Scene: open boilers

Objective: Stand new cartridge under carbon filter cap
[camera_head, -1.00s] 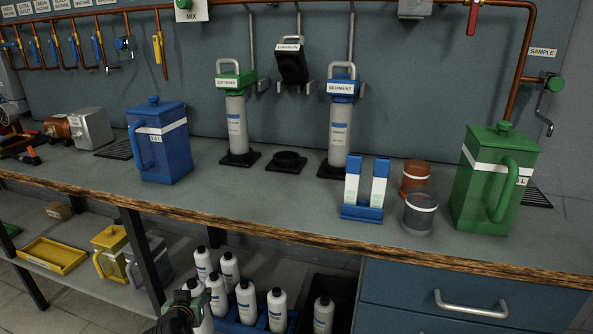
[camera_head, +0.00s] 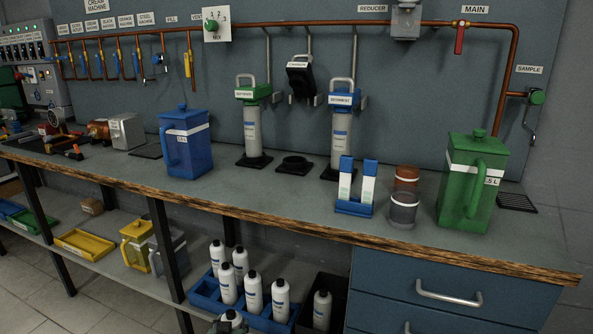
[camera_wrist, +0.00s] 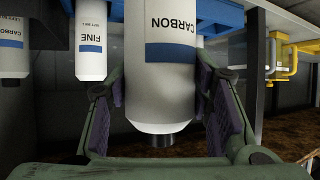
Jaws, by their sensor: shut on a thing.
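My gripper (camera_wrist: 160,105) is shut on a white cartridge (camera_wrist: 160,65) with a blue band, labelled CARBON, which appears upside down in the wrist view. In the head view my gripper (camera_head: 228,327) is at the bottom edge, partly cut off, around the cartridge's black top (camera_head: 231,315), in front of the blue crate. The black carbon filter cap (camera_head: 301,80) hangs on the wall, tilted, with its handle up.
Softener (camera_head: 253,128) and sediment (camera_head: 340,135) filters flank the empty base. A blue crate (camera_head: 206,292) holds several bottles on the lower shelf. The counter edge (camera_head: 300,228) is above my gripper. A blue jug (camera_head: 187,148), green jug (camera_head: 470,190) and cups (camera_head: 403,208) stand on the counter.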

